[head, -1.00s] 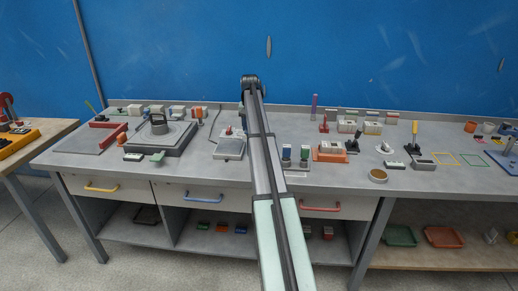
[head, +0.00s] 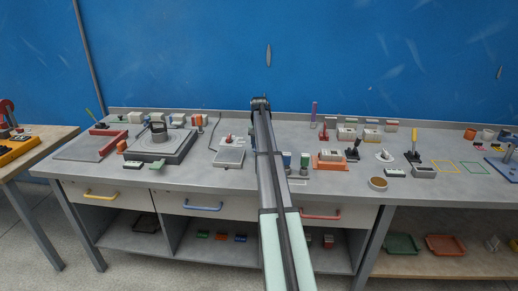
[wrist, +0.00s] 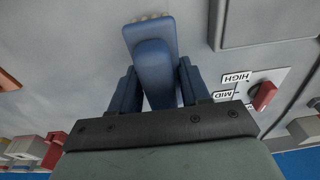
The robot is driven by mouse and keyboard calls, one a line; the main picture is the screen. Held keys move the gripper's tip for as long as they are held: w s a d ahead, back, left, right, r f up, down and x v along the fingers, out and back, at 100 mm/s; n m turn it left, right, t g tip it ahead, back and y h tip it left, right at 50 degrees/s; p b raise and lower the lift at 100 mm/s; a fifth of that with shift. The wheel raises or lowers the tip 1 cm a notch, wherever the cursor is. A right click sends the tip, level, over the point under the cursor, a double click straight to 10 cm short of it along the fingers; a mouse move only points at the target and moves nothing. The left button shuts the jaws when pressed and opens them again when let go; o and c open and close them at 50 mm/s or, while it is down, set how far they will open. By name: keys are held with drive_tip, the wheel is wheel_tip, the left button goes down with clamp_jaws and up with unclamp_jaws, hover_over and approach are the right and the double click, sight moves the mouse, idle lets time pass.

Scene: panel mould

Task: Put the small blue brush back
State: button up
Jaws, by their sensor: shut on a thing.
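The small blue brush (wrist: 150,45) is in my gripper (wrist: 157,72) in the wrist view. The two blue fingers are shut on its sides. Its broad blue body points to the top of that view, with a row of pale bristle tips at the far end. The grey bench top (wrist: 70,50) is beneath it; I cannot tell how high the brush is above it.
A grey unit with a red knob (wrist: 264,95) and HIGH and MID labels is close to the gripper; it shows left of my arm (head: 229,157).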

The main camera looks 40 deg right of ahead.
drive_tip(key=shift+f, duration=1.1)
drive_tip(key=shift+f, duration=0.15)
drive_tip(key=o, duration=1)
drive_tip(key=r, duration=0.8)
drive_tip(key=s+a+r, duration=0.1)
drive_tip(key=r, duration=0.3)
drive_tip(key=shift+r, duration=0.1)
drive_tip(key=shift+o, duration=0.3)
drive_tip(key=shift+s+d, duration=0.1)
